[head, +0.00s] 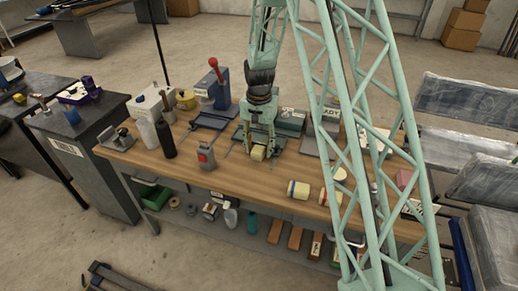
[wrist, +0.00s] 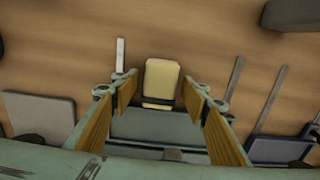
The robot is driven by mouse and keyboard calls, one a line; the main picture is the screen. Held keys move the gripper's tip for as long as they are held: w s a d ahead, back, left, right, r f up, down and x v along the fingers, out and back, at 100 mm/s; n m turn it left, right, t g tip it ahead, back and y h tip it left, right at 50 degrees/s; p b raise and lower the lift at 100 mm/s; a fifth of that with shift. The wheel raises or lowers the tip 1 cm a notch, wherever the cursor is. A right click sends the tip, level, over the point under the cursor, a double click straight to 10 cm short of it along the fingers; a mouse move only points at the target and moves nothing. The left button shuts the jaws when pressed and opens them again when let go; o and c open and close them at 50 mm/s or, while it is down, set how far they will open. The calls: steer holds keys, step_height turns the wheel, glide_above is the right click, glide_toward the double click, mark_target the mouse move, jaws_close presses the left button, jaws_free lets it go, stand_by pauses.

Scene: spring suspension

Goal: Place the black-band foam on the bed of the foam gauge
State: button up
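The black-band foam (wrist: 162,80) is a pale yellow block with a dark band near its lower end in the wrist view. It lies between the two spread fingers of my gripper (wrist: 158,92), with a visible gap on either side. In the head view the foam (head: 258,153) shows just under my gripper (head: 259,145). A grey-green plate (wrist: 150,126) lies at the banded end of the foam, between my fingers; it seems to belong to the foam gauge. I cannot tell whether the foam rests on it or on the wood. My gripper hides part of the gauge in the head view.
A blue-banded foam (head: 298,189) and a red-banded one (head: 327,197) lie to the right on the wooden bench (head: 245,190). A red-lever press (head: 219,90), a dark bottle (head: 166,138) and a grey-red canister (head: 206,155) stand to the left. The bench front is mostly clear.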

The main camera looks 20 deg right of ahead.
mark_target(259, 148)
steer(key=shift+r, duration=0.2)
step_height(259, 148, up, 12)
steer(key=p, duration=0.2)
stand_by(0.7)
stand_by(0.6)
